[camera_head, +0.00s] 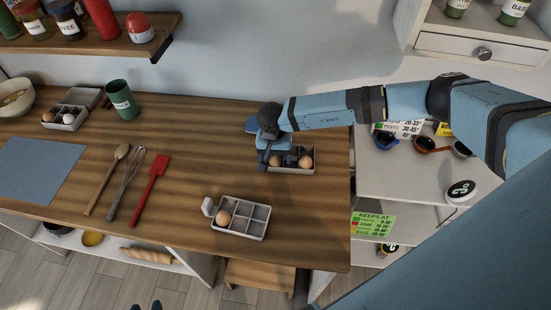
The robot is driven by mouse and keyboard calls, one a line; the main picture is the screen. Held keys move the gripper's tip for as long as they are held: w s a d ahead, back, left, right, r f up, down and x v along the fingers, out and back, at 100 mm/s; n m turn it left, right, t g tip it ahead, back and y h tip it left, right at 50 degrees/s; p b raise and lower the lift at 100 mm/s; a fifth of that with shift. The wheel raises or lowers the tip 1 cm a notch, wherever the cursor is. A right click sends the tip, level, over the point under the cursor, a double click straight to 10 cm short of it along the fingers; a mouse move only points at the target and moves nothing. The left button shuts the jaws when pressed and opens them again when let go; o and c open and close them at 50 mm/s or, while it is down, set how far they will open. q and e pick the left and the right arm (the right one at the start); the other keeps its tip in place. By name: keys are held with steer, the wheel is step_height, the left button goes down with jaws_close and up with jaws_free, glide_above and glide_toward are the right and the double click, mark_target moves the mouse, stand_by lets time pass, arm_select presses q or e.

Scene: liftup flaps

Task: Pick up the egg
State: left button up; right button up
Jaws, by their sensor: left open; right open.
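My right gripper (265,158) reaches in from the right and points down at the left end of an egg tray (307,170) at the back right of the counter. It is open. Two brown eggs show in that tray, one (284,162) close beside the fingers and one (305,162) further right; the gripper partly hides the tray's left end. Another brown egg (223,218) sits in the left end of a grey divided tray (262,230) nearer the front. Two dark tips of my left gripper (146,305) show apart at the bottom edge, away from the eggs.
A third tray (72,118) with eggs, a green cup (122,100) and a bowl (14,98) stand at back left. A spoon (106,180), whisk (126,184) and red spatula (151,188) lie left of centre. A wall shelf (100,48) overhangs the left.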

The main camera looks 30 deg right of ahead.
steer(key=c, duration=0.8)
step_height(320, 180, up, 20)
steer(key=b, duration=0.3)
